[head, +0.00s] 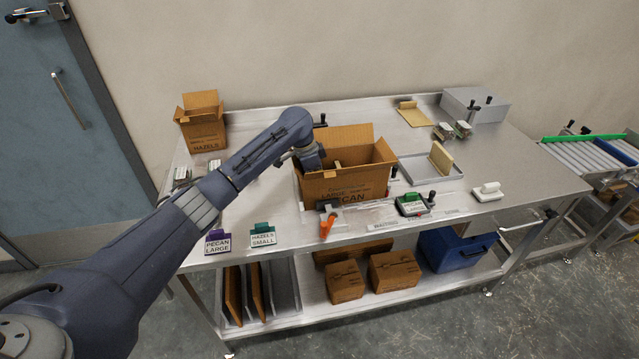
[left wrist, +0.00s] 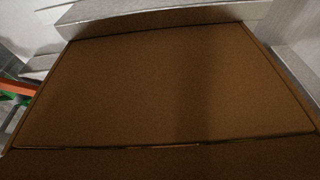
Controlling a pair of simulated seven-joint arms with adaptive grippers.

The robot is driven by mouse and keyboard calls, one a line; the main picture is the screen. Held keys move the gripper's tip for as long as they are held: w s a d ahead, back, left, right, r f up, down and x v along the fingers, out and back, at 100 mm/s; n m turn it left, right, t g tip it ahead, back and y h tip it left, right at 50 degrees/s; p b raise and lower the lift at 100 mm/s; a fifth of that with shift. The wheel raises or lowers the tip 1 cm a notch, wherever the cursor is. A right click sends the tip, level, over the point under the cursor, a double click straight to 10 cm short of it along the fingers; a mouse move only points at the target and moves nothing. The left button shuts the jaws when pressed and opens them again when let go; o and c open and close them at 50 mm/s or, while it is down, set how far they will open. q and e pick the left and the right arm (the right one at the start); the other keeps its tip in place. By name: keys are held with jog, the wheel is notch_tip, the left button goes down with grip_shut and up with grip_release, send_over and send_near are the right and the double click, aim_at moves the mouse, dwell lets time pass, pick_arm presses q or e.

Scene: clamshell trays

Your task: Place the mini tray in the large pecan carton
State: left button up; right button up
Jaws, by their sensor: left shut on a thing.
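The large pecan carton (head: 345,188) stands open on the steel bench, flaps up, its front printed LARGE PECAN. My left gripper (head: 310,158) is at the carton's back left, over its opening, its fingers mostly hidden. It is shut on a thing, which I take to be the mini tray. A small tan piece (head: 338,165) shows inside the opening; whether it is part of the tray I cannot tell. In the left wrist view a broad brown cardboard face (left wrist: 170,90) fills the picture, with no fingertips visible. My right gripper is not in view.
A HAZELS carton (head: 202,128) stands at the back left. An orange-handled tool (head: 327,224) and a green-topped stamp (head: 411,204) are in front of the pecan carton. A shallow grey tray (head: 418,176) with a tan piece stands to its right.

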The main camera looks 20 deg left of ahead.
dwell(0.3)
pick_arm(q)
jog(key=o, duration=1.3)
jog(key=shift+f, duration=0.1)
jog(key=v, duration=1.2)
jog(key=shift+w, duration=0.1)
